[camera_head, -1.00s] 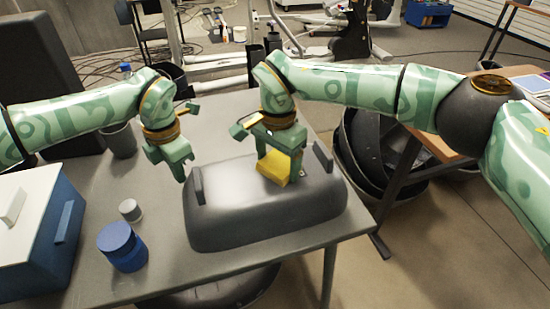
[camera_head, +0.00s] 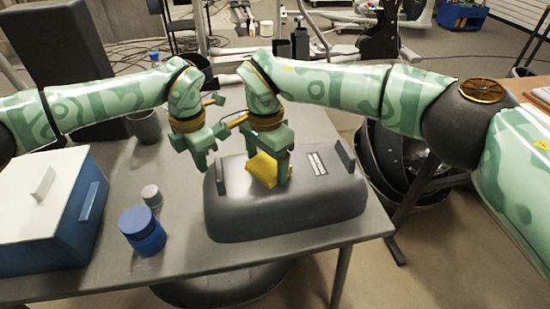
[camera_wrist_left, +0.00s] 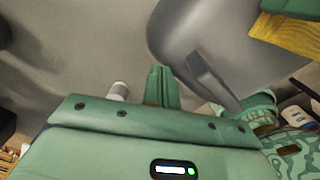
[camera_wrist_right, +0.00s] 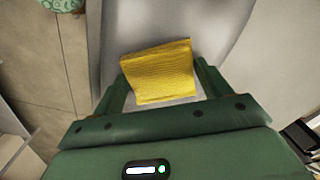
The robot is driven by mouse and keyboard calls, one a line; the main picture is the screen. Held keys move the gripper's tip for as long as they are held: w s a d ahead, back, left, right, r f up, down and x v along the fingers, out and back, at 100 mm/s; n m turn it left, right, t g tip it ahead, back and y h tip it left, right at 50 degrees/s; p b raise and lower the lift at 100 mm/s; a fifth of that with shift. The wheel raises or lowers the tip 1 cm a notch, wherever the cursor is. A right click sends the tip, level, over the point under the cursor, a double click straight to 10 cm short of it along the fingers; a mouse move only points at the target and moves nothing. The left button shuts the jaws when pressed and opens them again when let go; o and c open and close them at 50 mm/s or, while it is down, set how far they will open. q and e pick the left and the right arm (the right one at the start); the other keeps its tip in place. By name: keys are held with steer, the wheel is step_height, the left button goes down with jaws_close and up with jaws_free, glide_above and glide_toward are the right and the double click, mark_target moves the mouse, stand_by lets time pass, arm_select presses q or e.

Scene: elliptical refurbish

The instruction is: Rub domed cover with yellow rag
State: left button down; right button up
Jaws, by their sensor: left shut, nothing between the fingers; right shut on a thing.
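The grey domed cover (camera_head: 310,205) lies on the table, with an upright handle at each end and a light label on top. My right gripper (camera_head: 270,172) is shut on the yellow rag (camera_head: 262,168), which is at the top of the cover, left of the label. The rag also fills the space between the fingers in the right wrist view (camera_wrist_right: 158,75). I cannot tell how firmly it touches the cover. My left gripper (camera_head: 203,165) is shut and empty, above the cover's left end near the left handle (camera_head: 221,178). The cover also shows in the left wrist view (camera_wrist_left: 200,35).
A blue box with a white lid (camera_head: 45,215) stands at the table's left. A blue jar (camera_head: 142,232), a small grey-white container (camera_head: 152,196) and a dark cup (camera_head: 145,126) stand left of the cover. Large dark bowls (camera_head: 385,160) sit beyond the table's right edge.

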mark_target(252, 167)
steer(key=shift+s+a+f, duration=0.1)
steer(key=shift+s+a, duration=0.15)
steer(key=shift+a, duration=0.5)
steer(key=shift+s+a, duration=0.2)
steer(key=shift+a, duration=0.55)
steer(key=shift+d, duration=0.1)
steer(key=shift+w+d, duration=0.3)
steer(key=shift+d, duration=0.8)
steer(key=shift+w+d, duration=0.35)
steer(key=shift+d, duration=0.75)
steer(key=shift+w+d, duration=0.3)
steer(key=shift+d, duration=0.8)
steer(key=shift+w+d, duration=0.2)
steer(key=shift+d, duration=0.65)
steer(key=shift+w+d, duration=0.2)
steer(key=shift+d, duration=0.65)
steer(key=shift+r, duration=3)
